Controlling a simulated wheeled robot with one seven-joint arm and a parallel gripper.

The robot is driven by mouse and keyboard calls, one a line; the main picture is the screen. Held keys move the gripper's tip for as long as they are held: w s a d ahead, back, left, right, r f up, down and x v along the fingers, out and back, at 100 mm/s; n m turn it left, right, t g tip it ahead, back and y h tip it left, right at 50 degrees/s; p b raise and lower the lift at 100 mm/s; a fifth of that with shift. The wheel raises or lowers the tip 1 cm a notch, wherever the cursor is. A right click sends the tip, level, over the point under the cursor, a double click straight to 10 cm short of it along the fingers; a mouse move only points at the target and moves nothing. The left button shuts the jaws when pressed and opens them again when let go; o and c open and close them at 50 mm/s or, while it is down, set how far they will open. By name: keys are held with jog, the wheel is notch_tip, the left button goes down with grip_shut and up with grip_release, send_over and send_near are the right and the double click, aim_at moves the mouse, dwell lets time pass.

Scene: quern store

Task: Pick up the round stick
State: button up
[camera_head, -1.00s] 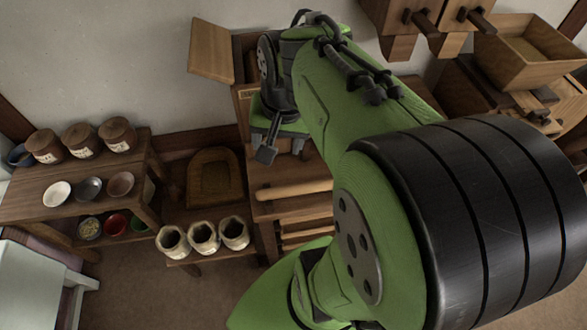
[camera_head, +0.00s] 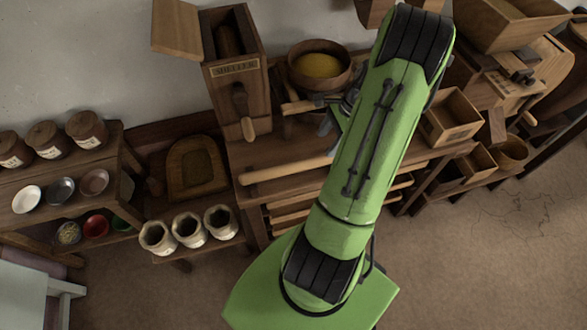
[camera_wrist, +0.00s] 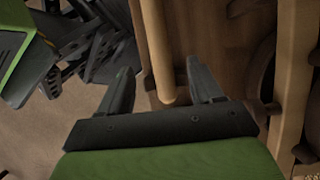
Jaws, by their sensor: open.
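The round stick (camera_head: 288,169) is a long pale wooden rod lying along the front of the wooden bench (camera_head: 245,152). Its right part is hidden behind my arm in the head view. In the wrist view the stick (camera_wrist: 157,48) runs down the picture, and its rounded end shows between my fingers. My gripper (camera_wrist: 158,78) is open and empty, with one finger on each side of the stick's line. I cannot tell how far the fingers are from it. In the head view my gripper (camera_head: 330,122) is dark, small and mostly hidden beside my arm.
A labelled wooden box (camera_head: 236,88) and a bowl of yellow meal (camera_head: 319,66) stand on the bench behind the stick. An open wooden box (camera_head: 450,120) is right of my arm. Several sacks (camera_head: 190,230) stand at the lower left. Floor (camera_head: 480,260) is clear at right.

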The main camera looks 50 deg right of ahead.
aim_at(316, 159)
jog(key=b+x, duration=0.2)
jog(key=x, duration=0.6)
jog(key=shift+a+f, duration=0.1)
jog(key=shift+f, duration=0.3)
jog(key=shift+r, duration=0.1)
grip_shut()
